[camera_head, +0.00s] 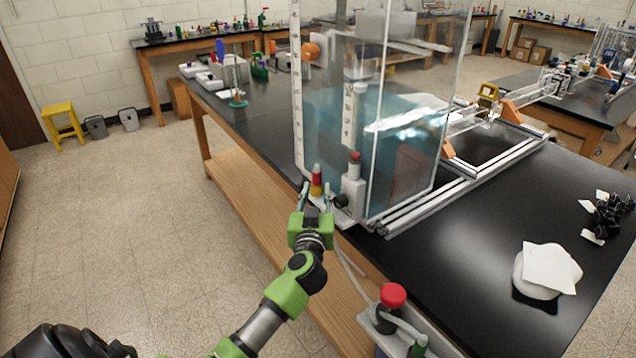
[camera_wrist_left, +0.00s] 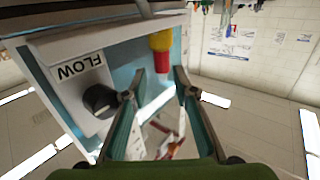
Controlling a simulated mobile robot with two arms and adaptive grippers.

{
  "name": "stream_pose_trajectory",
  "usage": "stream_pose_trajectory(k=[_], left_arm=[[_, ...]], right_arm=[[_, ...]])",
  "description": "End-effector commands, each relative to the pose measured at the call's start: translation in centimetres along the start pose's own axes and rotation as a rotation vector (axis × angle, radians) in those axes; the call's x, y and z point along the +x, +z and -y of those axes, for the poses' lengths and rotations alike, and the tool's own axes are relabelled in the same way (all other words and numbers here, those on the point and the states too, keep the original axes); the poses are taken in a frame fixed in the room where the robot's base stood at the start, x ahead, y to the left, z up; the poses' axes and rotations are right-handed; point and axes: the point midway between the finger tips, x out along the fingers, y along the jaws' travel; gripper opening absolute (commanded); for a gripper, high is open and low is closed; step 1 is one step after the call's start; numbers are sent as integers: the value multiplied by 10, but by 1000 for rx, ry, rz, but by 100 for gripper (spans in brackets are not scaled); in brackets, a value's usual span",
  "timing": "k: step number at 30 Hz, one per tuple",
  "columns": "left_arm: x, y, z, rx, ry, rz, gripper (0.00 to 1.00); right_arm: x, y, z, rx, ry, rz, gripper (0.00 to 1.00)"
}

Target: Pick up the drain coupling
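A small red and yellow fitting (camera_head: 316,182), which looks like the drain coupling, stands upright at the front lower corner of the clear water tank (camera_head: 298,120). In the left wrist view the fitting (camera_wrist_left: 160,45) shows yellow and red, with a pale part at its end. My left gripper (camera_head: 316,194) is open, with one finger on each side of the fitting in the head view. In the left wrist view the fingertips (camera_wrist_left: 159,96) are apart with the fitting between and beyond them. I cannot tell whether they touch it. My right gripper is not in view.
A white block labelled FLOW with a black knob (camera_wrist_left: 100,100) sits close beside the left finger. A red-capped item (camera_head: 393,296) stands near the table's front. A white cloth (camera_head: 550,267) lies on the black tabletop, whose middle right is clear.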

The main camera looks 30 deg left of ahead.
Motion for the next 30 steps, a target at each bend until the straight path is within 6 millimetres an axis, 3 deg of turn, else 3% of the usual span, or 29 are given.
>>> stream_pose_trajectory(k=[5,15,23,26,30], left_arm=[[12,1,1,-2,-1,0,27],[55,3,3,-1,0,0,27],[57,3,3,0,1,0,27],[57,3,3,0,1,0,1],[57,3,3,0,1,0,0]], right_arm=[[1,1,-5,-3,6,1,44],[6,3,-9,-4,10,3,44],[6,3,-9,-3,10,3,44],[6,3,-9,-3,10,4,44],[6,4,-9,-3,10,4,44]])
